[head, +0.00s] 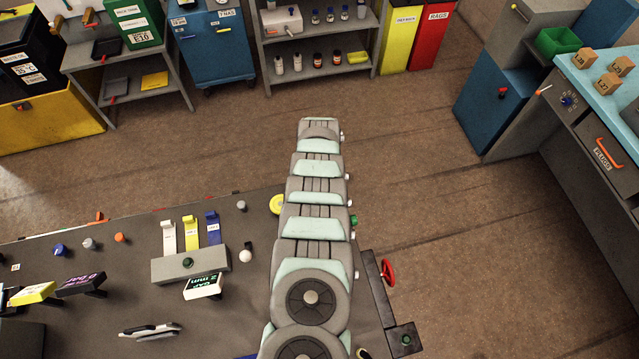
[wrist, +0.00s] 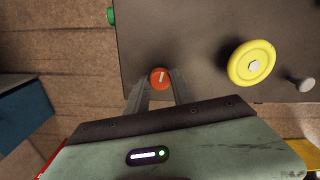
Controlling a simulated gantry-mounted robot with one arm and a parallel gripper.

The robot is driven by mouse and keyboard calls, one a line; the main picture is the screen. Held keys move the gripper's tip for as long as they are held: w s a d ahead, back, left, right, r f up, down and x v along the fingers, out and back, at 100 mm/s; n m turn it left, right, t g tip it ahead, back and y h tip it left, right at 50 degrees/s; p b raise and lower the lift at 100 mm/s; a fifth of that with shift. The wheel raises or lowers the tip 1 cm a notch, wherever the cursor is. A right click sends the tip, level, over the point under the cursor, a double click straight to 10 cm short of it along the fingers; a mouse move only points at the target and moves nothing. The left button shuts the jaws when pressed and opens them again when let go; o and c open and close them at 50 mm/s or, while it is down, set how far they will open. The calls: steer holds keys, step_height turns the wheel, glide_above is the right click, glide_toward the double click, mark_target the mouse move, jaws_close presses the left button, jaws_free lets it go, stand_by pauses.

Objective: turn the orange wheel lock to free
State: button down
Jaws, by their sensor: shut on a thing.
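The orange wheel lock (wrist: 160,76) is a small round orange knob with a pale bar across its face, near the edge of the dark bench top in the wrist view. The bar points nearly straight up in the picture, tilted slightly right. My gripper (wrist: 161,82) has one finger on each side of the orange wheel lock and is shut on it. In the head view my arm hides the gripper and this knob.
A yellow wheel (wrist: 252,63) and a grey knob (wrist: 301,84) stand to the right in the wrist view, and a green knob (wrist: 111,16) is at the bench's edge. In the head view, a red handwheel (head: 388,272) is at the bench's right side. Open floor lies beyond.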

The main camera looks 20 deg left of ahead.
steer(key=shift+n, duration=1.2)
steer(key=shift+b, duration=0.3)
steer(key=c, duration=1.1)
jaws_free()
steer(key=shift+r, duration=0.1)
steer(key=shift+r, duration=5.25)
